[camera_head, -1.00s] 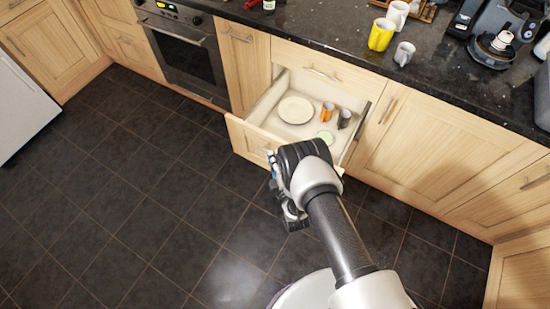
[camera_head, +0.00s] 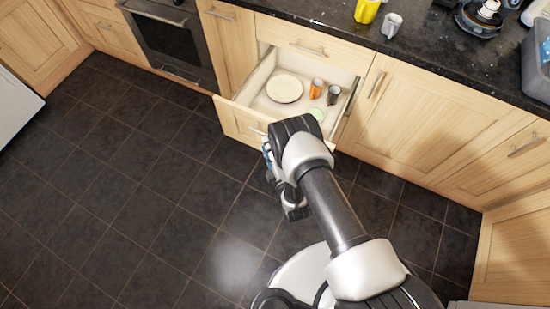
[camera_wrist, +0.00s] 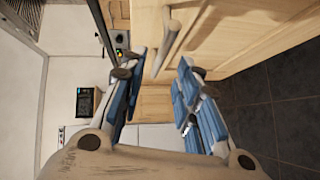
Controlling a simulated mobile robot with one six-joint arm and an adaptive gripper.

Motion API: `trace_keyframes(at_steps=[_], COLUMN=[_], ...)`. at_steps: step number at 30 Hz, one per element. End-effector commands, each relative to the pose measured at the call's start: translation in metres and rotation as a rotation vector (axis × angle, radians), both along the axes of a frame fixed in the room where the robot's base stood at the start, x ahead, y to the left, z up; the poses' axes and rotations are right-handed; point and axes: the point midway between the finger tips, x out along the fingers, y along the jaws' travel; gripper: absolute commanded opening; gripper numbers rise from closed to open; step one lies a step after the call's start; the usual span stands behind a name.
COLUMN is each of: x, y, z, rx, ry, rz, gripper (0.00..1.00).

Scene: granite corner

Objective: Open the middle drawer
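The middle drawer (camera_head: 233,117) stands pulled out below a shut top drawer (camera_head: 305,39) in the head view. Inside it are a pale plate (camera_head: 284,89), an orange mug (camera_head: 316,88), a grey mug (camera_head: 334,95) and a pale green round item (camera_head: 317,114). My gripper (camera_wrist: 157,72) is open in the wrist view, its blue-padded fingers apart. A metal bar handle (camera_wrist: 168,45) on a wooden front lies just beyond and between the fingertips. I see no grip on it. In the head view my wrist is over the drawer's front right part and hides the fingertips.
A dark worktop (camera_head: 440,60) runs above the cupboards, with a yellow mug (camera_head: 367,10) and a white mug (camera_head: 392,25) near its edge. An oven (camera_head: 175,40) is at the left. The dark tiled floor (camera_head: 130,190) is clear in front.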

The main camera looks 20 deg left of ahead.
Motion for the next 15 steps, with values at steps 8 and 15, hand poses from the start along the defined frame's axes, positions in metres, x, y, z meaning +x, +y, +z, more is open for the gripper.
trace_keyframes(at_steps=[8, 15], x=[-0.042, -0.055], y=[-0.037, -0.048], z=[0.007, 0.01], rx=[-0.003, -0.001], ry=[0.003, 0.001], rz=[0.0, 0.0], gripper=[0.3, 0.3])
